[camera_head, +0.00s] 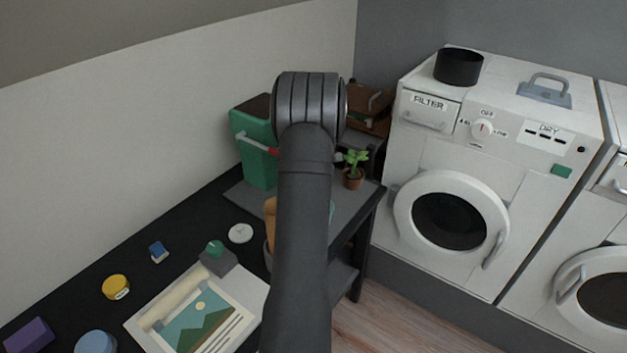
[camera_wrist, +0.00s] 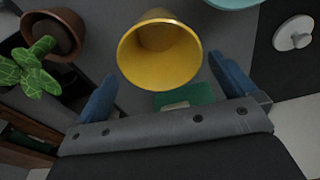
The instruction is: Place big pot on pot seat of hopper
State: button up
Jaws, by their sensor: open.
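The yellow-orange pot (camera_wrist: 150,68), which looks like the big pot, shows its open mouth in the wrist view. In the head view only an orange sliver (camera_head: 269,212) shows beside my arm. My gripper (camera_wrist: 162,68) is open, with one blue finger on each side of the pot's near part. I cannot tell whether either finger touches it. The green bin with a dark top (camera_head: 255,150), likely the hopper, stands at the back of the desk with a pale bar and a red piece. Its pot seat cannot be made out. My arm hides the gripper in the head view.
A potted plant (camera_head: 353,177) stands near the desk's right edge. A white disc (camera_head: 241,233), a picture sheet (camera_head: 200,320), a yellow tin (camera_head: 116,287) and a blue block (camera_head: 158,252) lie on the desk. A washing machine (camera_head: 440,160) carries a black pot (camera_head: 459,67).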

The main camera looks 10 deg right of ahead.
notch_tip(320, 180, up, 6)
jog(key=shift+s+d, duration=0.25)
jog(key=shift+s, duration=0.05)
jog(key=f, duration=0.8)
jog(key=w+a+f, duration=0.1)
jog(key=f, duration=0.2)
jog(key=shift+f, duration=0.4)
jog(key=shift+s+d+r, duration=0.55)
jog(key=shift+d, duration=0.1)
jog(key=shift+s+d, duration=0.25)
